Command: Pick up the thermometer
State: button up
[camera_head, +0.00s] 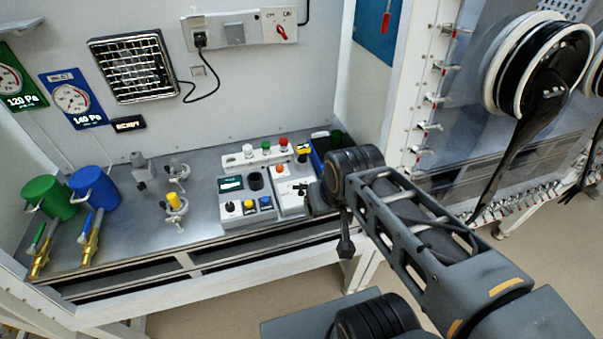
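I cannot make out a thermometer for certain in the head view. My gripper (315,199) is at the end of my dark arm, over the right part of the metal bench (150,222), close to the control boxes. My wrist covers much of it, so I cannot see whether its fingers are apart or hold anything. The bench area behind my wrist is partly hidden.
A glovebox with a black glove (540,92) is at right. Floor shows in front.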

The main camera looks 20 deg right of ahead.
aim_at(303, 149)
jog(key=u, duration=0.05)
jog(key=k, duration=0.5)
jog(key=u, duration=0.35)
jog(key=i, duration=0.8)
jog(key=u, duration=0.75)
jog(key=i, duration=0.35)
jog(key=u, duration=0.05)
